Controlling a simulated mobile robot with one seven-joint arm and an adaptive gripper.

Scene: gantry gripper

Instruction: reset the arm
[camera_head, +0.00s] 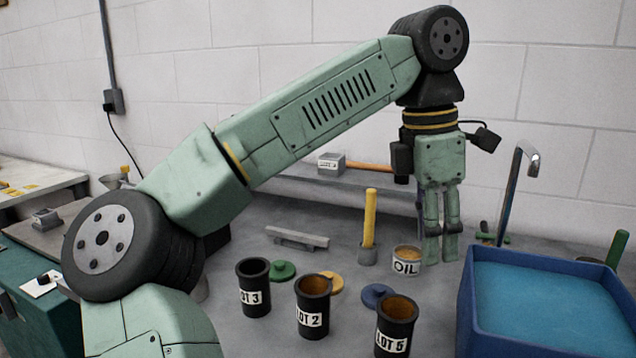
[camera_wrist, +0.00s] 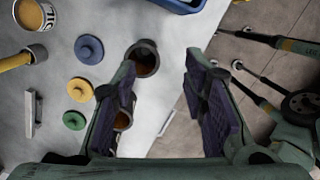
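My green arm reaches across the head view from lower left to upper right. Its wrist bends down, so my gripper (camera_head: 442,252) hangs above the bench, just right of the OIL can (camera_head: 406,266) in the picture. In the wrist view, my gripper (camera_wrist: 165,115) has its two purple-padded fingers wide apart, with nothing held between them. The left finger partly hides a dark pot (camera_wrist: 123,120). Whether the fingertips touch anything cannot be told.
Pots LOT 3 (camera_head: 253,290), LOT 2 (camera_head: 312,308) and LOT 5 (camera_head: 395,325) stand at the front. Green (camera_head: 282,270), yellow (camera_head: 330,283) and blue (camera_head: 374,295) lids lie near them. A blue bin (camera_head: 466,300) is right; a yellow-handled tool (camera_head: 370,220) stands behind.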

